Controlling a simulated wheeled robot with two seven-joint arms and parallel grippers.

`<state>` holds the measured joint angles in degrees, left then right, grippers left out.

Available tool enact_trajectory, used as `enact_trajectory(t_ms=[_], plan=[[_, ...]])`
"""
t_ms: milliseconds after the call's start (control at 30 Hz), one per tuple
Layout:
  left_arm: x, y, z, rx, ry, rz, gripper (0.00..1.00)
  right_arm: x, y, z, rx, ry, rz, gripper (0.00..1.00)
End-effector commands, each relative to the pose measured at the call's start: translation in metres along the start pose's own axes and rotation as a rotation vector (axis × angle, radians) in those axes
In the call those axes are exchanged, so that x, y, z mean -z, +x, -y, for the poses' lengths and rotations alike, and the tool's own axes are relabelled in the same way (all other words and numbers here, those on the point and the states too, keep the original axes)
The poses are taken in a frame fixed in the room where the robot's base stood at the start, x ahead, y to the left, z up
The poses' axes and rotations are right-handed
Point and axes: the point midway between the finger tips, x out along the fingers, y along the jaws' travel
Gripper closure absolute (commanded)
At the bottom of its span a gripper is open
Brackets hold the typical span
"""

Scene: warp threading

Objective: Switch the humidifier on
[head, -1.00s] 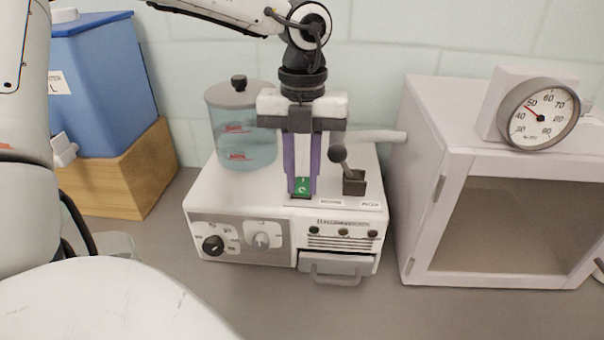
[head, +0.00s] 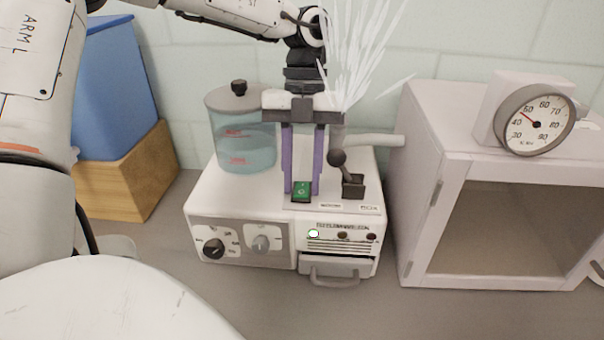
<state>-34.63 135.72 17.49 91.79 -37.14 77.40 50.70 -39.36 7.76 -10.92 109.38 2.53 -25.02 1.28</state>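The humidifier (head: 240,210) is a white box on the grey counter, with a clear water tank (head: 240,130) at its back left. Its green rocker switch (head: 302,191) is on the top near the front edge. A light (head: 313,234) on the front panel glows bright green-white. White spray (head: 365,50) fans upward behind my gripper. My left gripper (head: 302,190) points down over the switch, its purple fingers apart on either side of it. Nothing is held between them. Whether the fingertips touch the housing is unclear. My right gripper is not in view.
A black lever (head: 350,185) and a white nozzle pipe (head: 375,140) stand close right of the gripper. A white cabinet (head: 420,200) with a round dial gauge (head: 536,122) is at right. A blue container (head: 115,90) sits on a wooden block (head: 130,185) at left.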

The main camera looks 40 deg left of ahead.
Motion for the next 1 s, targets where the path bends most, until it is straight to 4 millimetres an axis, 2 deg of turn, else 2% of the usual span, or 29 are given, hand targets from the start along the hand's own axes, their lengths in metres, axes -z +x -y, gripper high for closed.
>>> enact_trajectory(t_ms=[167,600,767,1000], plan=[[-0.001,-0.011,0.001,0.002,0.000,0.003,0.72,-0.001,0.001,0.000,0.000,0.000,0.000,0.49],[-0.001,-0.090,0.000,0.000,-0.001,0.002,0.72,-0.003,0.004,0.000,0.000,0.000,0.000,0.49],[-0.001,-0.102,0.000,0.001,0.000,0.001,0.72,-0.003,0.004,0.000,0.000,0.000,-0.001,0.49],[0.000,-0.103,0.000,0.000,0.001,0.000,0.72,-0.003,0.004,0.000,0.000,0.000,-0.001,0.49]])
